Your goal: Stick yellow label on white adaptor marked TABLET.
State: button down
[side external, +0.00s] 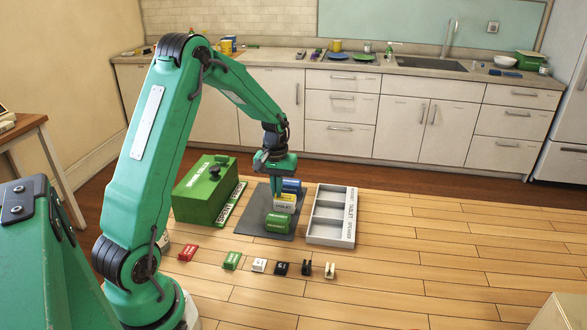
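My gripper (277,194) points down over a dark grey mat (246,222), its fingertips at or just behind a block with a yellow top and a white front (285,203). The front carries small print that seems to read TABLET. I take this as the white adaptor with yellow on top; whether the yellow is a separate label, held or stuck, is too small to tell. A blue block (292,185) stands behind it and a green block (278,223) in front, both on the mat. The finger gap is not clear at this size.
A green box (204,192) with a black knob stands left of the mat. A grey compartmented tray (349,232) with printed names lies right. In front are a red block (187,253), green block (231,260), white block (259,265), black block (281,268) and two clips (330,270).

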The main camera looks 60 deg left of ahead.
jog(key=shift+f, duration=0.1)
jog(key=c, duration=1.6)
grip_release()
notch_tip(320, 180, up, 7)
jog(key=shift+r, duration=0.5)
